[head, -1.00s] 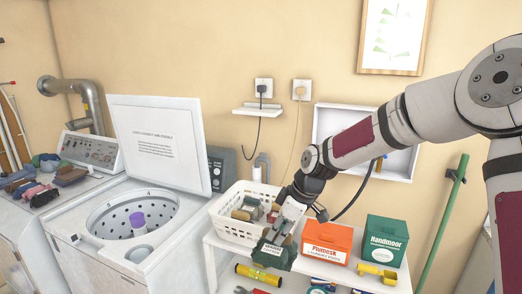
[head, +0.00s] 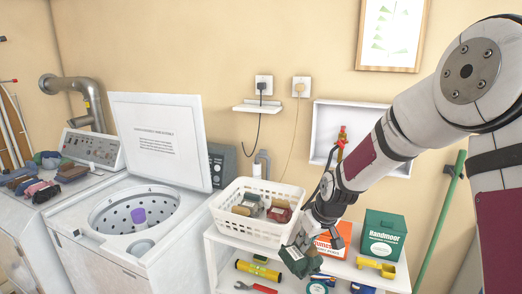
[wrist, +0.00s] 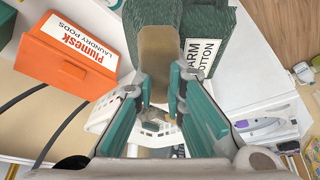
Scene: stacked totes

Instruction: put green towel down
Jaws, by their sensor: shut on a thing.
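The green towel (head: 296,262) is a dark green folded cloth with a white label. It hangs in my gripper (head: 300,240) at the front edge of the white shelf unit (head: 222,248), right of the laundry basket. In the wrist view the towel (wrist: 215,22) is at the top, its label reading "WARM COTTON", with a brown strip beside it. My gripper (wrist: 163,98) is shut on it there, between teal fingers. I cannot tell whether the towel touches the shelf.
A white basket (head: 245,226) with folded cloths stands on the shelf top. An orange box (head: 343,236), partly hidden by my arm, and a green box (head: 384,236) stand to the right. A yellow object (head: 376,268) lies before them. The open washer (head: 110,250) is at left.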

